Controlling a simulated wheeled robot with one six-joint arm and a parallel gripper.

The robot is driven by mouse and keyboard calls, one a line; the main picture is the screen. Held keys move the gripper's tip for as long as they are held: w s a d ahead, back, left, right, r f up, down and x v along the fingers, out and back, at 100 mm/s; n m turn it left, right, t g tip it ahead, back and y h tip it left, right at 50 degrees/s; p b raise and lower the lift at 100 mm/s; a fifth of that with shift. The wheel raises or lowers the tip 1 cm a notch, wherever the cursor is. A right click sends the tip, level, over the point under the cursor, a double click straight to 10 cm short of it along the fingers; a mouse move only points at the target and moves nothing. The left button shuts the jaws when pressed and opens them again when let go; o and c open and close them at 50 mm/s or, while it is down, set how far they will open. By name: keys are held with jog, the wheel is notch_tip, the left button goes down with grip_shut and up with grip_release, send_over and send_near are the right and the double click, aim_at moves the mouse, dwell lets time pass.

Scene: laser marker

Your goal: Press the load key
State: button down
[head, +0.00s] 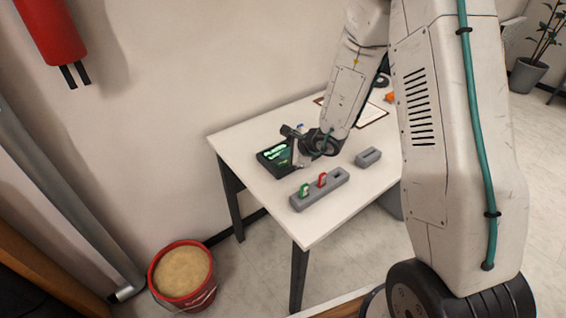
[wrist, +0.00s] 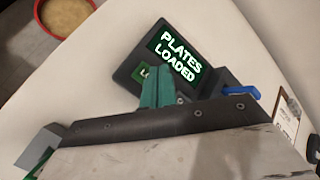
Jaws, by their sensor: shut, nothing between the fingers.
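A dark marker unit stands on the white table in the head view (head: 266,160). In the wrist view its lit green screen (wrist: 174,57) reads "PLATES LOADED". A green key (wrist: 143,73) with lettering starting "LO" sits beside the screen, partly hidden by my fingers. My gripper (wrist: 157,82) is shut and empty, its teal fingers together and their tips over the key's edge. I cannot tell whether they touch or press it. In the head view my wrist is just right of the unit, and the fingertips are hard to make out.
A grey rack (head: 328,193) holding a green and a red tag stands at the table's front. A small grey slotted block (head: 368,156) is right of it. A blue lever-like part (wrist: 241,92) is beside the unit. A clipboard (wrist: 287,118) lies further right. A red sand bucket (head: 182,272) stands on the floor.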

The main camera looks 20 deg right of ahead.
aim_at(286, 164)
jog(key=shift+r, duration=2.55)
jog(key=s+a+r+n+g+y, duration=0.2)
jog(key=s+a+r+n+g, duration=0.15)
jog(key=s+r+n, duration=0.4)
jog(key=s+a+r+n+g+y, duration=0.25)
jog(key=s+a+r+n, duration=0.2)
jog(key=s, duration=0.55)
jog(key=s+d+r+n+h, duration=0.4)
jog(key=s+d+r, duration=0.1)
jog(key=s, duration=0.4)
jog(key=s+d+r+n+h, duration=0.5)
jog(key=s+r, duration=0.1)
jog(key=s, duration=0.4)
jog(key=shift+s+d+g, duration=0.2)
jog(key=shift+s+g, duration=0.1)
